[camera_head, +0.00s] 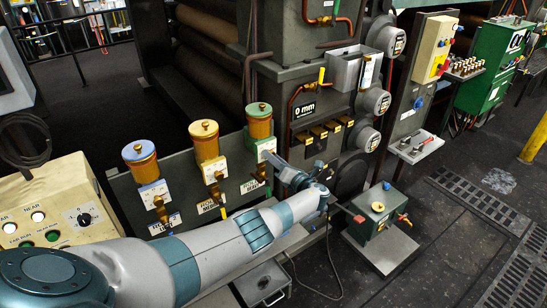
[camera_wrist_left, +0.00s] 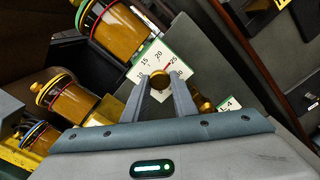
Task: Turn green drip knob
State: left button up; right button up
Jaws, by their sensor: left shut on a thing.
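The green-lidded drip oiler (camera_head: 259,127) is the rightmost of three amber oilers on a grey panel. In the left wrist view, its amber cup (camera_wrist_left: 118,30) is at the top. Below it is a white dial plate (camera_wrist_left: 150,57) with a green edge, marked 15, 20, 25 and more, and a red pointer. My left gripper (camera_head: 270,160) reaches the dial from the right. In the wrist view, its two fingers (camera_wrist_left: 160,88) are shut on the round brass knob (camera_wrist_left: 160,80), one on each side. The knob is mostly hidden in the head view. My right gripper is not in view.
The yellow-lidded (camera_head: 207,140) and blue-lidded (camera_head: 142,162) oilers stand to the left on the same panel (camera_head: 185,178). A cream button box (camera_head: 55,200) is at lower left. A small green box (camera_head: 378,212) with a yellow knob stands at right.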

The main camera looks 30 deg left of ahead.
pick_arm(q)
jog(key=shift+f+m, duration=0.2)
jog(key=shift+m, duration=0.4)
jog(key=o, duration=0.9)
jog(key=shift+o, duration=0.6)
jog(key=shift+r, duration=0.1)
jog(key=shift+d, duration=0.1)
jog(key=b+v, duration=0.3)
jog(key=v, duration=1.4)
jog(key=shift+d+b, duration=0.15)
jog(key=shift+b, duration=0.15)
